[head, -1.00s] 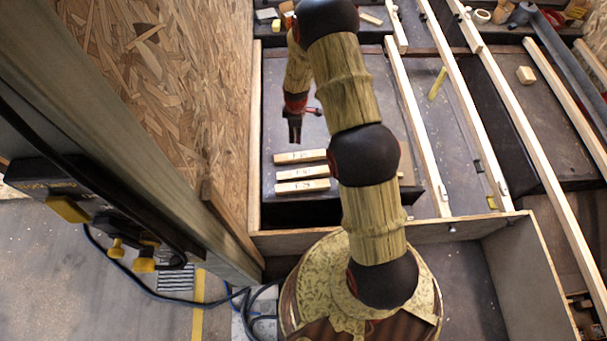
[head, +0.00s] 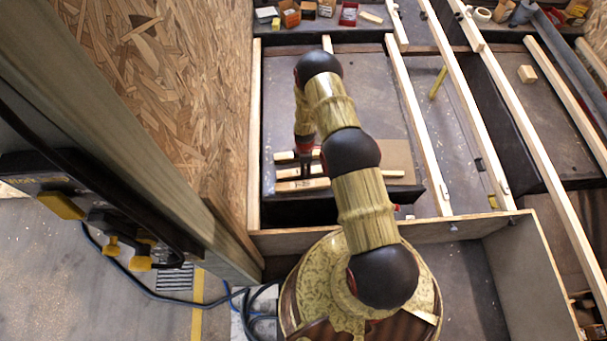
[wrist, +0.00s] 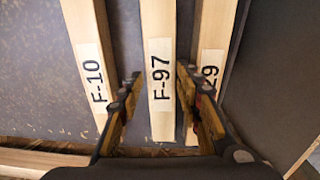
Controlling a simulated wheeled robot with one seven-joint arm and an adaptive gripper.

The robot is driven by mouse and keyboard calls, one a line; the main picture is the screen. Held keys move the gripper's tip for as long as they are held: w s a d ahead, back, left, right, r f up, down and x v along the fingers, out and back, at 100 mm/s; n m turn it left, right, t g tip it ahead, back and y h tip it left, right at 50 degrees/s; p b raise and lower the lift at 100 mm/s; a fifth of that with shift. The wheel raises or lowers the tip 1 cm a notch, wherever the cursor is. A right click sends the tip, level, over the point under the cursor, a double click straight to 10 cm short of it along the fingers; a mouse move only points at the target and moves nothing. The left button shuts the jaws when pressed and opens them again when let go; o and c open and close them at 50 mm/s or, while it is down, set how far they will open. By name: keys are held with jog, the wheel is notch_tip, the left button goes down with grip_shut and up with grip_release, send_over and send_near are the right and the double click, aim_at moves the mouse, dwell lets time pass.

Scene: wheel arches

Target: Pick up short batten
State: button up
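Three pale wooden battens lie side by side on the dark surface. The wrist view shows a left batten labelled F-10 (wrist: 85,30), a middle batten labelled F-97 (wrist: 161,30) and a right batten (wrist: 214,25) whose label reads "29", partly hidden by a finger. My gripper (wrist: 159,76) is open, with one finger on each side of the F-97 batten; I cannot tell whether they touch it. In the head view my gripper (head: 306,168) is over the battens and hides part of them; the nearest batten (head: 300,185) shows below it.
An OSB wall (head: 170,100) rises on the left. Long wooden rails (head: 415,115) run along the right of the battens. A brown flat piece (head: 398,155) lies right of my arm. Small boxes (head: 290,14) stand at the back. The dark surface behind the battens is mostly clear.

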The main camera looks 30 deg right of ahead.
notch_tip(320, 180, down, 4)
jog(key=shift+r+b, duration=0.25)
jog(key=shift+b, duration=0.25)
jog(key=shift+c, duration=1.2)
grip_shut()
jog(key=shift+r, duration=0.1)
